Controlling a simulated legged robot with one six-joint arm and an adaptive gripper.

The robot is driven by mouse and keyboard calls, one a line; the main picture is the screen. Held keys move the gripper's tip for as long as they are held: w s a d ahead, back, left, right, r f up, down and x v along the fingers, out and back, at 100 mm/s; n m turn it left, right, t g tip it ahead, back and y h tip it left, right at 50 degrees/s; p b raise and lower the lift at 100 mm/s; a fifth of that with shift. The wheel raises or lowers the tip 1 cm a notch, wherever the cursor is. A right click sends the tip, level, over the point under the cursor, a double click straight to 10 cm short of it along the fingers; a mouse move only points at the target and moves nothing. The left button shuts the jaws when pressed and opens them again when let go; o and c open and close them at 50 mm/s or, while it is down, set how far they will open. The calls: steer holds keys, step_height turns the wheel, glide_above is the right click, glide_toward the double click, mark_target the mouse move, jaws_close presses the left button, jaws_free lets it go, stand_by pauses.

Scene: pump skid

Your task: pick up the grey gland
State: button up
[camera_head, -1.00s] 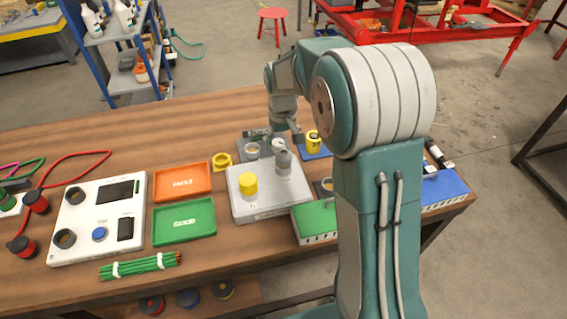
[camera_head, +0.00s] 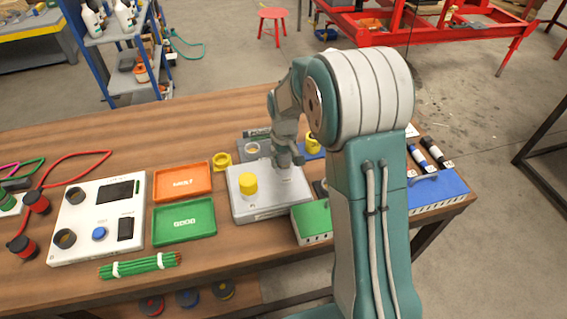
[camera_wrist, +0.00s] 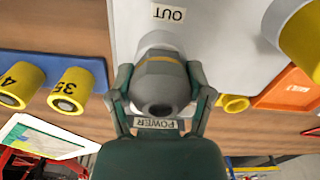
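The grey gland (camera_wrist: 160,84) sits between my gripper's two fingers in the wrist view, a grey cylinder with a yellowish band and a dark hole in its end. It is over the pale grey box (camera_wrist: 235,45), by its "OUT" label. My gripper (camera_wrist: 160,74) has one finger on either side of the gland, very close to it; I cannot tell whether both touch it. In the head view my gripper (camera_head: 287,160) is low over the right back of the box (camera_head: 268,205), and the gland is hidden there.
A yellow cylinder (camera_head: 248,184) stands on the box's left part. Orange (camera_head: 205,190) and green (camera_head: 183,236) trays lie to the left. A green block (camera_head: 315,220) is at the front right. Yellow numbered cylinders (camera_wrist: 73,90) stand on a blue surface beside my gripper.

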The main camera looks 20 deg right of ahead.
steer(key=shift+f, duration=0.1)
steer(key=shift+c, duration=0.4)
steer(key=shift+r, duration=0.35)
step_height(320, 180, up, 2)
steer(key=shift+r, duration=0.1)
steer(key=s+r, duration=1)
steer(key=s, duration=0.4)
steer(key=shift+r, duration=0.1)
